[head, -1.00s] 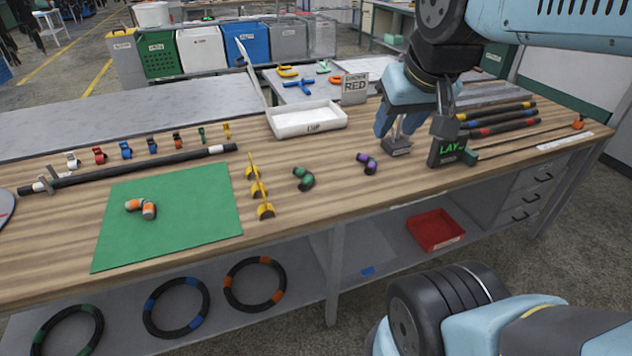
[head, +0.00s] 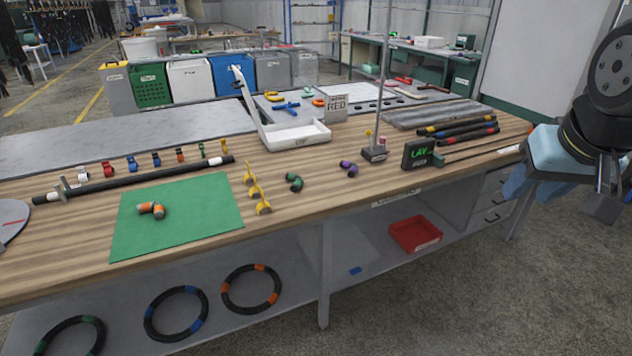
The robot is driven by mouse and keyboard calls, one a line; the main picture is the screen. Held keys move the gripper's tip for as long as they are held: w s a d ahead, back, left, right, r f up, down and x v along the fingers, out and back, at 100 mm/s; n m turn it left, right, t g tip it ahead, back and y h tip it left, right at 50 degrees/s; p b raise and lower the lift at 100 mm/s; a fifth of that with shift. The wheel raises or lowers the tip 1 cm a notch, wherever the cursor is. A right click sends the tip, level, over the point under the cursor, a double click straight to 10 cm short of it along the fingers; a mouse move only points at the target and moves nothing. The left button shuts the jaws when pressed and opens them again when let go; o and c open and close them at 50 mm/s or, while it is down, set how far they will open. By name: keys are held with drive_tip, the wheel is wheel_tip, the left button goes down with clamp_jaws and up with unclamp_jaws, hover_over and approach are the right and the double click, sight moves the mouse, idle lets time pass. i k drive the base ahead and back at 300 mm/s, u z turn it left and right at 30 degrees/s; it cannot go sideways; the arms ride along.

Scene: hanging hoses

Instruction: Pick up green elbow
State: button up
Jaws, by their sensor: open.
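The green elbow (head: 294,183) is a short black bent fitting with green bands. It lies on the wooden bench top, just right of the yellow clips. My gripper (head: 605,205) is at the far right of the head view, off the bench's right end and well away from the elbow. Its jaws are open with nothing seen between them. Nothing hides the elbow.
A purple-banded elbow (head: 348,168) lies to the right, and yellow clips (head: 257,190) stand to the left. An orange-banded elbow (head: 152,209) lies on the green mat (head: 190,230). A white tray (head: 297,136) and a thin upright post (head: 383,90) stand behind.

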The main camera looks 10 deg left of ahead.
sight(298, 180)
drive_tip(key=z, duration=0.05)
drive_tip(key=i, duration=1.7)
drive_tip(key=u, duration=0.75)
